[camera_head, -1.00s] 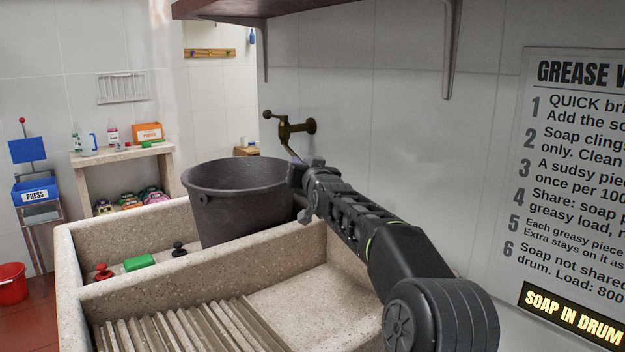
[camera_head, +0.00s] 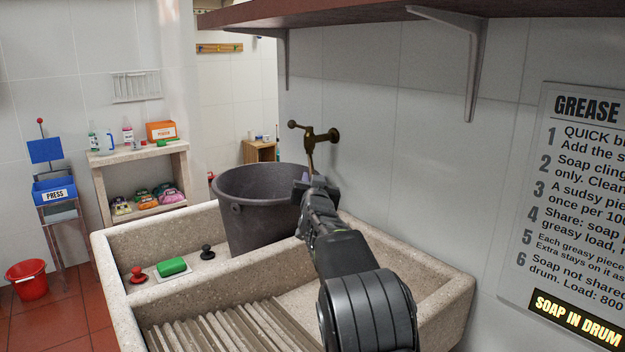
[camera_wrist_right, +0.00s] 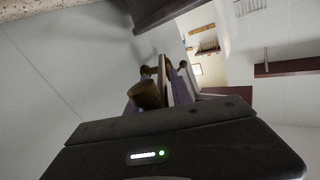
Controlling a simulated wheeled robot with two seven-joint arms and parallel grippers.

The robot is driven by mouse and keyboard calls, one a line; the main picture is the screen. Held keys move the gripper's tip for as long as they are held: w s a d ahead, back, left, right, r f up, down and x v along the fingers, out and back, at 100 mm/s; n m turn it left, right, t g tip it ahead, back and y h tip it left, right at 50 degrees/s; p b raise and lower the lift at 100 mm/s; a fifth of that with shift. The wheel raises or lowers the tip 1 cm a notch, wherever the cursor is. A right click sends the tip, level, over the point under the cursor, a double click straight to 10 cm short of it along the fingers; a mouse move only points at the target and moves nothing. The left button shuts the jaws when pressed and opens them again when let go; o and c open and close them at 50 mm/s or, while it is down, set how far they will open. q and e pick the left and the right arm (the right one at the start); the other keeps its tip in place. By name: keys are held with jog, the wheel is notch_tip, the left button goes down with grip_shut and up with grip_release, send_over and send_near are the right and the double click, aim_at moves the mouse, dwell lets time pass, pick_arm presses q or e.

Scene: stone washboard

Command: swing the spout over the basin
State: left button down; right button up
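A brass tap (camera_head: 318,136) with a cross handle is fixed to the right wall; its thin spout (camera_head: 310,158) runs down behind my right gripper (camera_head: 313,184). The right wrist view shows brass parts of the tap (camera_wrist_right: 150,95) between the two spread fingers; whether they press on it is unclear. The spout's lower end is hidden. The speckled stone basin (camera_head: 440,290) lies below, with a ribbed washboard (camera_head: 230,330) in its near compartment. A dark drum (camera_head: 255,215) stands in the far compartment, left of the gripper. My left gripper is not in view.
A wall shelf (camera_head: 380,14) with brackets hangs above. A green soap bar (camera_head: 172,267), a red knob (camera_head: 137,275) and a black knob (camera_head: 207,252) are at the far compartment's left. A stone stand (camera_head: 140,153) and red bucket (camera_head: 27,280) are farther left.

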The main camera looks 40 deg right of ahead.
jog(key=shift+o, duration=0.6)
jog(key=shift+r, duration=0.15)
jog(key=shift+a, duration=0.15)
jog(key=shift+s+a, duration=0.15)
jog(key=shift+s, duration=0.15)
jog(key=v, duration=0.7)
